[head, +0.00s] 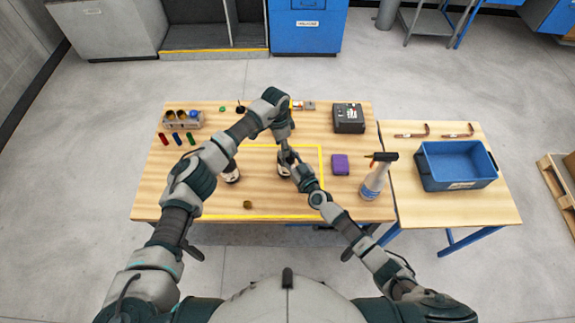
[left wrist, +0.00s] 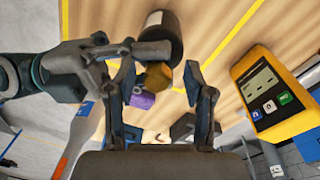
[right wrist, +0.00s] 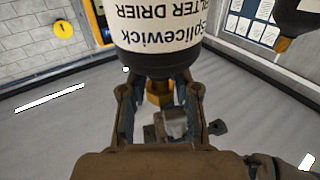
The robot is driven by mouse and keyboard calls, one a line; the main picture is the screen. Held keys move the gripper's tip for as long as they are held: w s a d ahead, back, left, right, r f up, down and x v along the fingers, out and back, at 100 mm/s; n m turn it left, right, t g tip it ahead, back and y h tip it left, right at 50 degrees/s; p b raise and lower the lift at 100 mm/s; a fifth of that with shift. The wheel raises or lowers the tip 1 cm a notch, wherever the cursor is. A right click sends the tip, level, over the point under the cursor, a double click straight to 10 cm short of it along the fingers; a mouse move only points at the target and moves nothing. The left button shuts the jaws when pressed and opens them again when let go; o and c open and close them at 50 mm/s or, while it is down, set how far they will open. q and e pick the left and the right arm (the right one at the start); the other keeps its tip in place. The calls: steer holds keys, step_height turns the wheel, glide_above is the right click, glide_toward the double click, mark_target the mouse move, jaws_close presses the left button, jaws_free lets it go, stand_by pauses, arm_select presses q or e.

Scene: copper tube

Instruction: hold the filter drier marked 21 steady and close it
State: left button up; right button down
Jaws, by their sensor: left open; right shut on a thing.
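A dark filter drier with a white label (right wrist: 160,25) fills the top of the right wrist view; no number is readable. It also shows in the left wrist view (left wrist: 163,28) and the head view (head: 284,158). My right gripper (right wrist: 160,85) is shut on its lower end. A brass-coloured fitting (left wrist: 156,76) shows at the drier's end. My left gripper (left wrist: 160,72) is open, its fingers on either side of the fitting with gaps. In the head view my left gripper (head: 286,143) is just above the drier, partly hidden by the arms.
A second drier (head: 232,174) stands to the left on the table, with a small brass piece (head: 248,205) in front. A blue bin (head: 458,165) sits on the side table.

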arm_select(q)
steer(key=shift+c, duration=0.2)
jaws_close()
steer(key=m, duration=0.5)
steer(key=shift+w+m, duration=0.4)
steer(key=m, duration=0.5)
steer(key=shift+w+d+y, duration=0.2)
steer(key=shift+y, duration=0.1)
steer(key=m, duration=0.4)
steer(key=shift+d+f+m, duration=0.1)
steer(key=shift+d+m, duration=0.2)
steer(key=shift+d, duration=0.05)
steer(key=shift+s+d, duration=0.15)
steer(key=shift+d, duration=0.25)
steer(key=shift+s+g, duration=0.1)
steer(key=shift+g, duration=0.2)
steer(key=shift+o, duration=0.5)
jaws_free()
